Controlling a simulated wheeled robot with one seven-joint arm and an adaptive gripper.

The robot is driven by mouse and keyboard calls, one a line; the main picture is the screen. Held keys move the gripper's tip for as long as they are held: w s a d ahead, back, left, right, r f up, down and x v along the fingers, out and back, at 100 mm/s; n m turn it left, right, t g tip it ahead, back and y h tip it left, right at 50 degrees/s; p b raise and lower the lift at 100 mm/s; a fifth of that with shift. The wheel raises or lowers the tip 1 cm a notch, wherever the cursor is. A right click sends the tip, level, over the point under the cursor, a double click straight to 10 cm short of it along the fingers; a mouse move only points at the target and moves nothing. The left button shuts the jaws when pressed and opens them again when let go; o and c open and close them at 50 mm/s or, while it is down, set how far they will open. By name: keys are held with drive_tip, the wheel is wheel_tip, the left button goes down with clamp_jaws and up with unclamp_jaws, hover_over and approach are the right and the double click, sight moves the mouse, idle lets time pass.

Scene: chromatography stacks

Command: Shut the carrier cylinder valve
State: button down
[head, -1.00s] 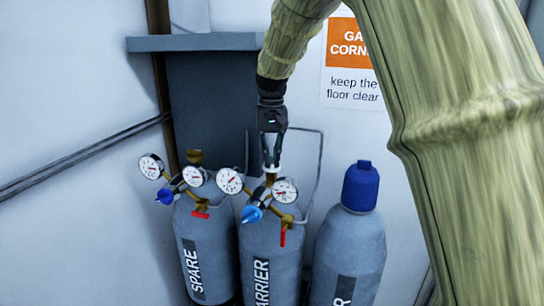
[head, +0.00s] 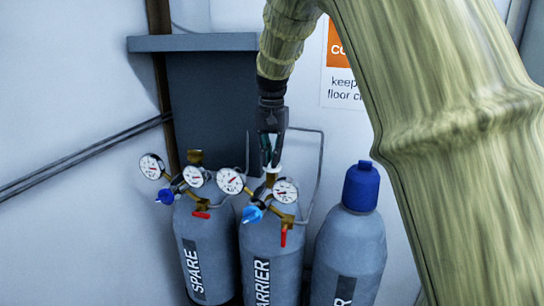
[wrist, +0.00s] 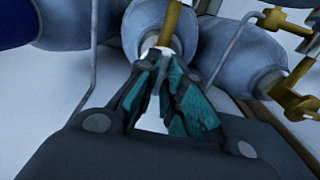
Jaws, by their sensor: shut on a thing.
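The carrier cylinder (head: 275,245) is the middle grey cylinder, with a brass valve, two gauges (head: 231,181), a light blue regulator knob (head: 252,214) and a red lever (head: 283,237). My gripper (head: 271,168) points down at the valve top, behind the gauges. Its jaws are shut on a small white-looking handwheel on the valve stem. In the wrist view the teal finger pads (wrist: 172,95) close over this white piece (wrist: 158,52), and the brass valve body (wrist: 170,22) shows beyond it. The fingers hide most of the handwheel.
The spare cylinder (head: 207,255) with its own gauges stands close on the left. A blue-capped cylinder (head: 350,250) stands on the right. A thin grey rail (head: 321,165) loops behind the carrier cylinder. A grey shelf (head: 195,43) juts from the wall.

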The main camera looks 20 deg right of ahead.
drive_tip(key=shift+w+r, duration=0.1)
drive_tip(key=shift+r, duration=0.1)
drive_tip(key=c, duration=1.7)
unclamp_jaws()
drive_tip(key=shift+o, duration=0.8)
drive_tip(key=shift+d+f, duration=0.1)
drive_tip(key=shift+f, duration=0.1)
drive_tip(key=shift+r, duration=0.15)
wheel_tip(320, 180, up, 12)
drive_tip(key=shift+f, duration=0.2)
